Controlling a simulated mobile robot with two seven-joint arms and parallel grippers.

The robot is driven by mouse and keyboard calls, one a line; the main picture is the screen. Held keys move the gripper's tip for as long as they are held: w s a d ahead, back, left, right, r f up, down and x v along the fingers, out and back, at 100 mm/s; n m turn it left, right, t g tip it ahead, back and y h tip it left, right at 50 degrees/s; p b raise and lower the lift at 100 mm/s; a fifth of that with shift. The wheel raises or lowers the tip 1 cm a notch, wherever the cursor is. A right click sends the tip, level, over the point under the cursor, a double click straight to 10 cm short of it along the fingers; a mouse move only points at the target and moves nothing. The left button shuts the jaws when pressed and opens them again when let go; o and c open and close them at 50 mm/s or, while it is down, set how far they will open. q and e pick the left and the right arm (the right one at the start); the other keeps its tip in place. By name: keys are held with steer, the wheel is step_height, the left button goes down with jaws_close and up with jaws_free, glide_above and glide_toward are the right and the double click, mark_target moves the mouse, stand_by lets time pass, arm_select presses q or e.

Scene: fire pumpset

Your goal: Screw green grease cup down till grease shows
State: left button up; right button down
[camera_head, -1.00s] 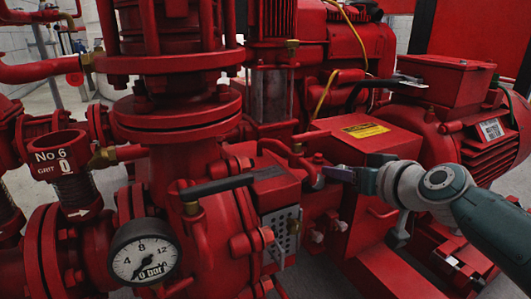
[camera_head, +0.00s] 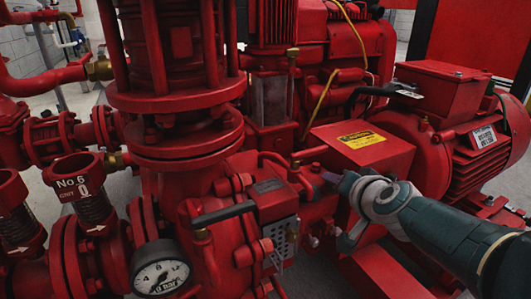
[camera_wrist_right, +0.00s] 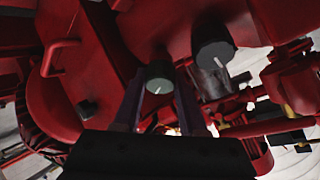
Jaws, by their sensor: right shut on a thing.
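The green grease cup (camera_wrist_right: 159,78) shows in the right wrist view as a small dark green round cap with a white line on its face. My right gripper (camera_wrist_right: 160,90) has its two purple fingers on either side of this cap and is shut on it. In the head view my right gripper (camera_head: 331,179) reaches in from the right to the red bearing housing between pump and motor. The cup is too small or hidden to make out there. No grease can be made out. My left gripper is not in view.
A larger dark grey cap (camera_wrist_right: 212,48) with a white line is close beside the green one. A black-handled lever (camera_head: 223,213), a pressure gauge (camera_head: 160,268) and the red coupling guard (camera_head: 362,150) surround the work area. The red motor (camera_head: 470,150) stands at right.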

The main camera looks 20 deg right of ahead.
stand_by(0.4)
steer(key=shift+c, duration=2.3)
jaws_free()
steer(key=p+v, duration=0.8)
steer(key=v, duration=0.2)
